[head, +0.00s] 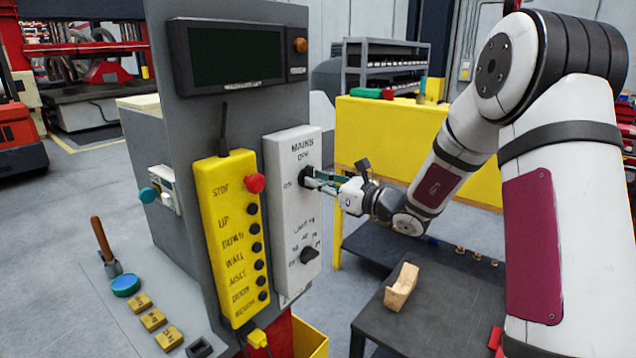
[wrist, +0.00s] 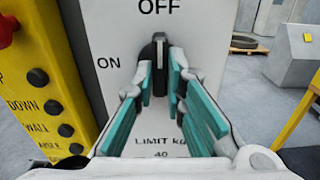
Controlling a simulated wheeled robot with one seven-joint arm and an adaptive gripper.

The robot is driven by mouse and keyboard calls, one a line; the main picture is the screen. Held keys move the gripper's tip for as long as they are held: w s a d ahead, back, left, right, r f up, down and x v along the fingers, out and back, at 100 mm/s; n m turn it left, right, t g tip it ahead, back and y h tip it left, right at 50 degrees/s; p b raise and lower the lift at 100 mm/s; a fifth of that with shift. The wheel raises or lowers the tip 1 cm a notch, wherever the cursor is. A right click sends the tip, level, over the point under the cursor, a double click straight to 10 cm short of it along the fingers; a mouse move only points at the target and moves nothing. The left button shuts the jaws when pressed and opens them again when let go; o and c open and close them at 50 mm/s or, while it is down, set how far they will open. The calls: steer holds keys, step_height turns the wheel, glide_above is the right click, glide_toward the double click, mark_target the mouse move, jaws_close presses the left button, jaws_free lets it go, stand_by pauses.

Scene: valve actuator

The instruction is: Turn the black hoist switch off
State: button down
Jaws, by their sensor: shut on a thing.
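The black switch knob (wrist: 160,62) sits on a white panel (wrist: 112,25), with OFF printed above it and ON to its left. In the wrist view the knob stands upright, its pale line toward OFF. My gripper (wrist: 161,88) has its teal-padded fingers on either side of the knob and is shut on it; the pads hide its lower part. In the head view my gripper (head: 316,182) meets the panel from the right, at the upper knob (head: 304,174).
A second black knob (head: 309,255) sits lower on the panel, by the LIMIT label. A yellow button box (head: 227,215) with a red stop button (head: 255,183) is close on the left. A dark table (head: 425,315) with a wooden block (head: 401,287) stands at lower right.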

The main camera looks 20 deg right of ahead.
steer(key=shift+f, duration=0.15)
steer(key=c, duration=1.6)
jaws_free()
steer(key=shift+c, duration=0.2)
steer(key=shift+s+d, duration=0.1)
steer(key=v, duration=1.1)
steer(key=shift+s+d, duration=0.2)
steer(key=shift+s, duration=0.15)
